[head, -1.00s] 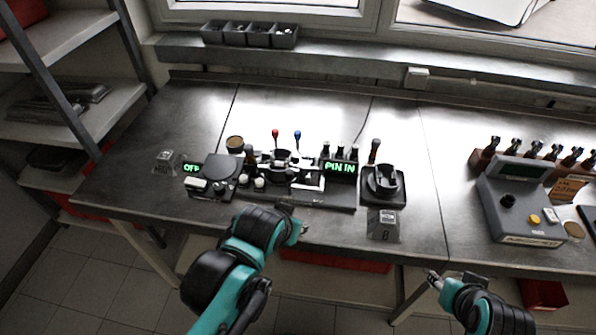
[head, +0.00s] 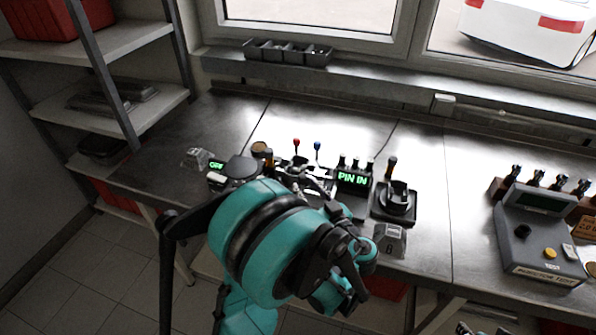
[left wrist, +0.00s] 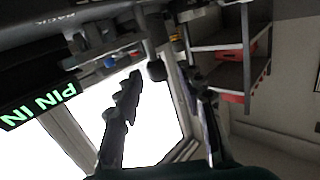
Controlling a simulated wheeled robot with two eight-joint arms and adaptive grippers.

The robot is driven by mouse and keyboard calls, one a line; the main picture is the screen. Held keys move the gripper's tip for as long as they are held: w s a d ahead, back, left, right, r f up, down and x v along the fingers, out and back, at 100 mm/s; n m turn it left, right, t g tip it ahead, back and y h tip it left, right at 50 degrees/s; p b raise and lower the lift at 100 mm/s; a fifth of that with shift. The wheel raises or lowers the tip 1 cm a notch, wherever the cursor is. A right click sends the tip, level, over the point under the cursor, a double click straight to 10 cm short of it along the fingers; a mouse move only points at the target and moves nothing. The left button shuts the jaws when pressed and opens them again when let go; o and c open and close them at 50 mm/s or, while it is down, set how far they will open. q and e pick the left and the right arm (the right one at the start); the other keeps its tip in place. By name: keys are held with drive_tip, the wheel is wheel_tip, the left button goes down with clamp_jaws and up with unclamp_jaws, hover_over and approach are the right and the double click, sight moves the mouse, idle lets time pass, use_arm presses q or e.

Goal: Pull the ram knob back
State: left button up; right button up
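The bench fixture with the lit "PIN IN" display (head: 353,179) stands at the middle of the bench, partly hidden in the head view by my left arm. A dark round knob on a rod (left wrist: 156,70), which looks like the ram knob, shows near the middle. My left gripper (left wrist: 166,88) is open, with one finger on each side of the knob in that picture; I see no contact. In the head view its fingertips are not clear. Only a tip of my right gripper (head: 463,328) shows at the bottom edge.
Red and blue levers (head: 317,147) rise behind the fixture. A black stand (head: 396,203) is to its right, with a small grey block (head: 390,239) in front. A grey tester box (head: 540,235) is further right. Shelves (head: 110,110) stand at the left.

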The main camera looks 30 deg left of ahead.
sight(301, 175)
use_arm(q)
drive_tip(key=shift+w+a+y, duration=0.1)
drive_tip(key=shift+w+y, duration=0.2)
drive_tip(key=shift+w+r+n, duration=0.1)
drive_tip(key=shift+n, duration=0.3)
drive_tip(key=shift+a+r+y, duration=0.1)
drive_tip(key=shift+y, duration=0.2)
drive_tip(key=b+x, duration=0.1)
drive_tip(key=x, duration=0.6)
drive_tip(key=shift+w+a+b, duration=0.15)
drive_tip(key=shift+w+b, duration=0.05)
drive_tip(key=shift+b, duration=0.1)
drive_tip(key=shift+r, duration=0.1)
use_arm(e)
drive_tip(key=shift+w+a+f, duration=0.2)
drive_tip(key=shift+a+f, duration=0.1)
drive_tip(key=shift+f, duration=0.45)
use_arm(q)
clamp_jaws()
drive_tip(key=shift+t, duration=0.3)
